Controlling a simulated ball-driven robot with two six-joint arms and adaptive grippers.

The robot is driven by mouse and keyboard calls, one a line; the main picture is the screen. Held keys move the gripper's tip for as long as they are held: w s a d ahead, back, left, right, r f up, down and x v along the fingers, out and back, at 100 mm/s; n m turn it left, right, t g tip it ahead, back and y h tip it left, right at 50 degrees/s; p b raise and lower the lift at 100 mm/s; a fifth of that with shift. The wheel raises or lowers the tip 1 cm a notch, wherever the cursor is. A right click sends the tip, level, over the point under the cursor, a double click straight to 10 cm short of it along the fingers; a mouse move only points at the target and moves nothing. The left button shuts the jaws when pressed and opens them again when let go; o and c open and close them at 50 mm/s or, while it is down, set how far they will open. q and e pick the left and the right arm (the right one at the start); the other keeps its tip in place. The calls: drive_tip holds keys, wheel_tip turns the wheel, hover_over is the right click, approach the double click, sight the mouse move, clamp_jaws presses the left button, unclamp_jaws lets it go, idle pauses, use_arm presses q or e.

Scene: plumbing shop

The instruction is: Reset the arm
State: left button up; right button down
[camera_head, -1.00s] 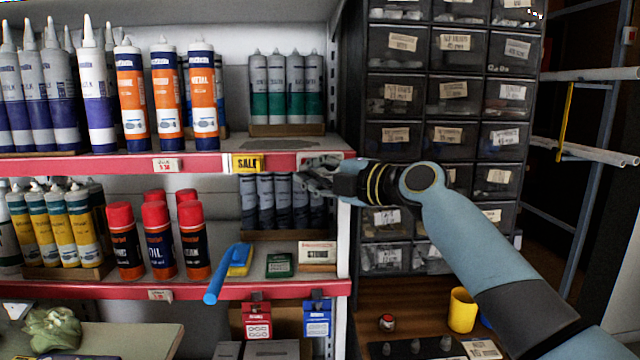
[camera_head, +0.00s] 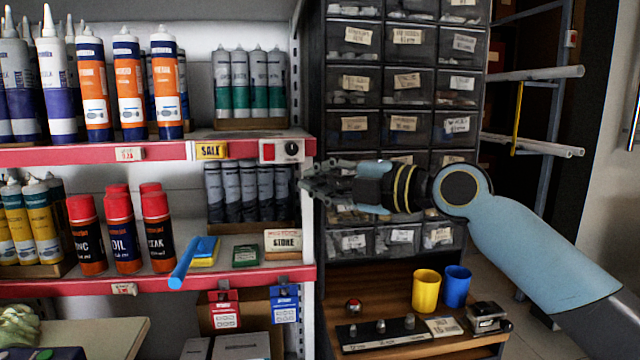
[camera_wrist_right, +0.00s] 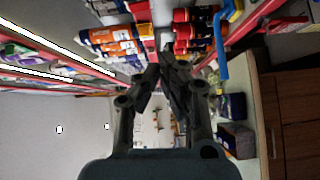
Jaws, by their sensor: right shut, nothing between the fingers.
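My right arm comes in from the right in the head view. Its dark right gripper (camera_head: 312,182) is in front of the shelf's right edge, at the height between the two red shelf strips. It also shows in the right wrist view (camera_wrist_right: 166,62), where the two fingers come together at their tips with nothing between them. The gripper is apart from the goods on the shelves. My left gripper is not in view.
Shelves hold orange tubes (camera_head: 128,90), red-capped cans (camera_head: 158,235) and a blue-handled brush (camera_head: 182,262). A drawer cabinet (camera_head: 405,125) stands behind my right arm. Below it, a wooden bench (camera_head: 385,290) carries a yellow cup (camera_head: 426,291) and a blue cup (camera_head: 457,287).

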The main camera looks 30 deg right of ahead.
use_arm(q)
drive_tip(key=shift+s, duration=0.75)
